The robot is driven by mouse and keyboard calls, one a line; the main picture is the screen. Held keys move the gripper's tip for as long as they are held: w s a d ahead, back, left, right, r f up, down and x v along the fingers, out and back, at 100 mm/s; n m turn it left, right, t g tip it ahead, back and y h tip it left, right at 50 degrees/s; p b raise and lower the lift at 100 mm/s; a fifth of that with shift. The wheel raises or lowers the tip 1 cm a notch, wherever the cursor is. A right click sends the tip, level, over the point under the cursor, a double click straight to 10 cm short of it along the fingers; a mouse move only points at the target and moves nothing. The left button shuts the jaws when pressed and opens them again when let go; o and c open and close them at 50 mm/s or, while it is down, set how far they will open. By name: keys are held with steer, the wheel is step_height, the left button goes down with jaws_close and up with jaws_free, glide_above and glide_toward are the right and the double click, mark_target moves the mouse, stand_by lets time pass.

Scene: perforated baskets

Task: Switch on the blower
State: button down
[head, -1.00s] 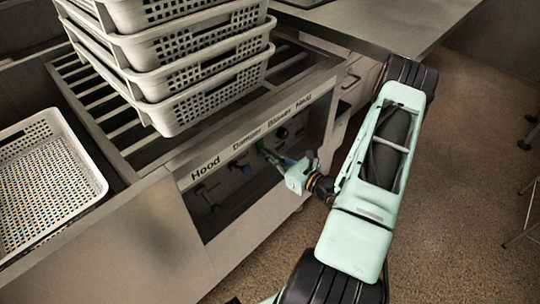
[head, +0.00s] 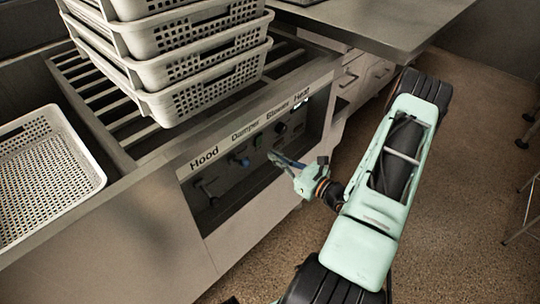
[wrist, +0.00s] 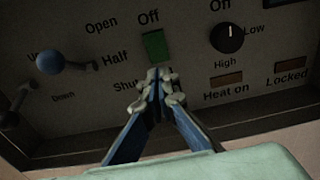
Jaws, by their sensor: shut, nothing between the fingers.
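The blower's green rocker switch (wrist: 154,46) sits under the word "Off" on the dark control panel, in the upper middle of the wrist view. In the head view the switch (head: 258,140) is small, below the "Blower" label. My gripper (wrist: 158,82) is shut, with its fingertips together and nothing between them. In the wrist view the tips appear just below the switch. In the head view my gripper (head: 271,154) points at the panel, and its tips look a little apart from it.
The heat knob (wrist: 227,38) is right of the switch. The damper's blue ball lever (wrist: 50,62) is on the left, with the hood handle (head: 207,190) further left. Stacked perforated baskets (head: 200,75) stand on the rack above. Another basket (head: 45,170) is at left.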

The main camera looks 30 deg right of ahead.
steer(key=f+p+v, duration=0.1)
steer(key=v, duration=0.8)
steer(key=shift+s+f, duration=0.15)
steer(key=shift+f, duration=0.2)
steer(key=shift+d+r, duration=0.1)
